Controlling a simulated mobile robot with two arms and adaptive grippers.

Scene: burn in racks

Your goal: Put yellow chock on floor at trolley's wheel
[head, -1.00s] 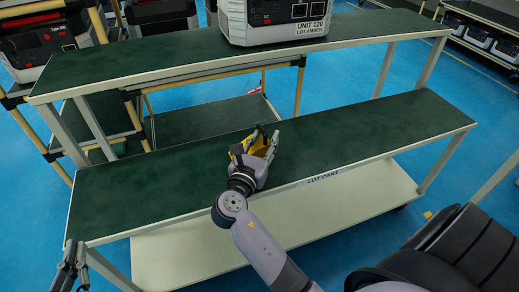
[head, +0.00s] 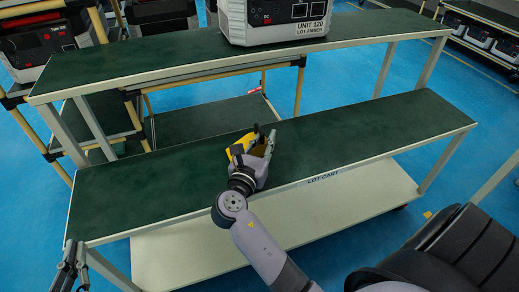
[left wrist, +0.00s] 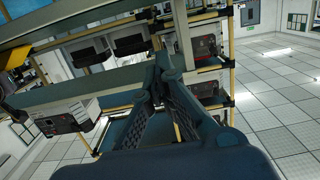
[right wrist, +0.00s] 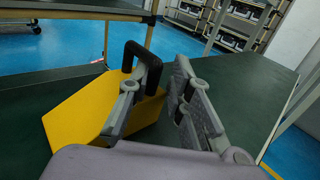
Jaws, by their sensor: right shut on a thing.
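The yellow chock (head: 238,150) is on or just above the lower green shelf of the lot cart (head: 150,210). In the right wrist view the chock (right wrist: 85,120) is a yellow block with a black handle (right wrist: 146,58). My right gripper (head: 266,140) is shut on the chock at its handle; its near finger hides part of the handle in the right wrist view (right wrist: 155,85). A dark caster wheel (head: 401,207) shows partly under the cart's right end.
A grey unit labelled UNIT 120 (head: 275,20) stands on the cart's upper shelf. Yellow-tube racks with units stand behind at left. A pale bottom deck (head: 180,255) lies below the green shelf. Blue floor (head: 425,180) is free at the right.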

